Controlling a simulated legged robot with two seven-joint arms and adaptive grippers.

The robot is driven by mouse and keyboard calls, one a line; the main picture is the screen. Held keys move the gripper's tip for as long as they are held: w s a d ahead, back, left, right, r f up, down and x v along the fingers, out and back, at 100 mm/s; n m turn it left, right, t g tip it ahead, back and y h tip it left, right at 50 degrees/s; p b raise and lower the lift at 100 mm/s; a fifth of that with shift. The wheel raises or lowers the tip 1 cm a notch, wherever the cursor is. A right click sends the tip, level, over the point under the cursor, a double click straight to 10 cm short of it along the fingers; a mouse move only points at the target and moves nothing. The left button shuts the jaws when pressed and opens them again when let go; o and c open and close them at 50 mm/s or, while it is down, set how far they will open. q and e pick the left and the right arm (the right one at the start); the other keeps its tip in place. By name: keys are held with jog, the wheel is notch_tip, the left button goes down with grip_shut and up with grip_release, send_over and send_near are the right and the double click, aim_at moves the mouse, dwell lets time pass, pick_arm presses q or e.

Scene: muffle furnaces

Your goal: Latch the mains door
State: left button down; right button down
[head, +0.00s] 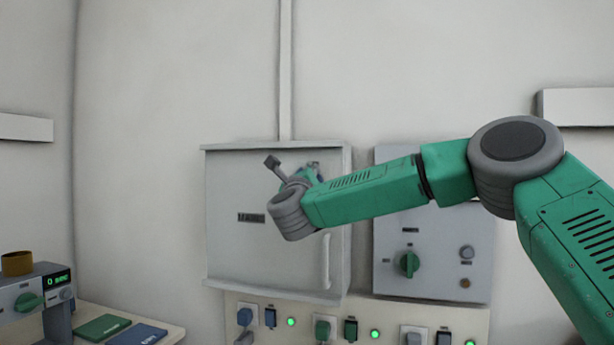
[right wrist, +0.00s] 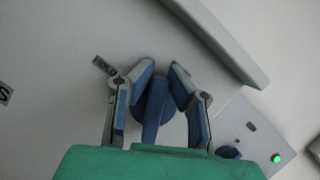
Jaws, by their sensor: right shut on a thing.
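The mains door (head: 235,250) is the grey front of a wall cabinet with a dark label and a pale vertical handle (head: 328,262) low on its right side. It looks closed or nearly so; I cannot tell exactly. In the right wrist view my right gripper (right wrist: 161,72) has its blue-padded fingers on either side of a blue knob (right wrist: 152,112) and is shut on it. In the head view my right wrist hides most of this knob, at the door's upper right. My left gripper is not in view.
Right of the cabinet is a grey panel (head: 440,280) with a green knob. Below runs a strip (head: 265,305) with several plugs, switches and green lamps. A bench (head: 165,335) with a device and coloured booklets stands at lower left.

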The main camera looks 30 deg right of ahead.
jog(key=n, duration=0.1)
jog(key=n+y, duration=0.1)
jog(key=f+n, duration=0.1)
jog(key=n, duration=0.1)
jog(key=shift+w+a+y+p, duration=0.15)
jog(key=shift+w+y+p, duration=0.15)
jog(key=shift+y, duration=0.1)
jog(key=shift+w+a+f+n+g+y+p, duration=0.1)
jog(key=shift+f+n+g+y+p, duration=0.4)
jog(key=shift+n+p, duration=1.1)
jog(key=shift+w+a+f+n+g+y+p, duration=0.2)
jog(key=shift+n+y+p, duration=0.55)
jog(key=shift+n+p, duration=0.8)
jog(key=shift+w+d+f+n+g+y+p, duration=0.1)
jog(key=shift+f+n+y+p, duration=0.55)
jog(key=shift+n, duration=1.4)
jog(key=shift+r+p, duration=0.2)
jog(key=shift+p, duration=0.2)
jog(key=c, duration=1.5)
grip_release()
jog(key=shift+c, duration=0.2)
jog(key=shift+d, duration=0.1)
jog(key=shift+r, duration=0.1)
